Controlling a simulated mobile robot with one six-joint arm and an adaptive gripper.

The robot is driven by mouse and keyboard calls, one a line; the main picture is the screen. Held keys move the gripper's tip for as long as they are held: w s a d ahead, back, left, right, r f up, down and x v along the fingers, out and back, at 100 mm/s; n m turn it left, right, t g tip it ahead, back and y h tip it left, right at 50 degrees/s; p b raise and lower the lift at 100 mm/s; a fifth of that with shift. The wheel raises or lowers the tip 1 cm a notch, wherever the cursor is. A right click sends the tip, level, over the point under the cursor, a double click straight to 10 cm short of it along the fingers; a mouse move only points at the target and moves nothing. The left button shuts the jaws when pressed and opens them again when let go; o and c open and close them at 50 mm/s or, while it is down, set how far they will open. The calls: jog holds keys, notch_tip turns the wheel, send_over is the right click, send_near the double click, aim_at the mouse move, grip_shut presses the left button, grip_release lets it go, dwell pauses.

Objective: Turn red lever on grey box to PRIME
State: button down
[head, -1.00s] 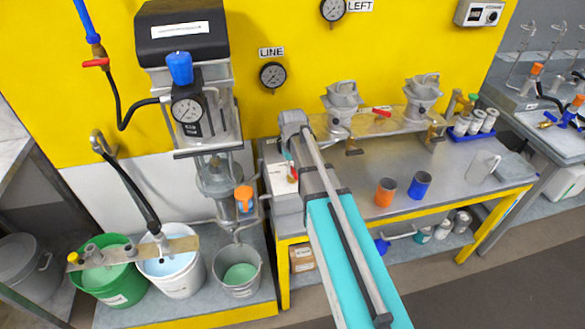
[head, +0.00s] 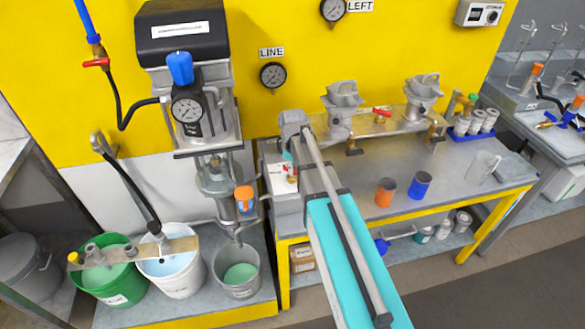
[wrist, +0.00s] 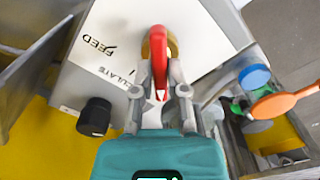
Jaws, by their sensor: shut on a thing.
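The grey box (head: 287,208) stands at the left end of the bench in the head view, partly behind my arm. In the wrist view its white top (wrist: 110,45) bears the word FEED and part of another word ending in "ULATE". No PRIME label can be read. The red lever (wrist: 158,50) has a yellowish round hub behind it and points down the picture toward my gripper, away from FEED. My gripper (wrist: 160,92) is shut on the lever, one finger on each side. In the head view only a little red (head: 291,179) shows beside my arm.
A black knob (wrist: 95,117) sticks out of the box side. An orange-handled valve (wrist: 285,103) and a blue cap (wrist: 254,77) are close on the right. Orange (head: 386,191) and blue (head: 420,185) cups stand on the bench, with bare surface around them.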

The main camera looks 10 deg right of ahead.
dwell(0.3)
jog(key=c, duration=0.7)
grip_release()
jog(key=shift+o, duration=0.2)
jog(key=shift+m, duration=0.4)
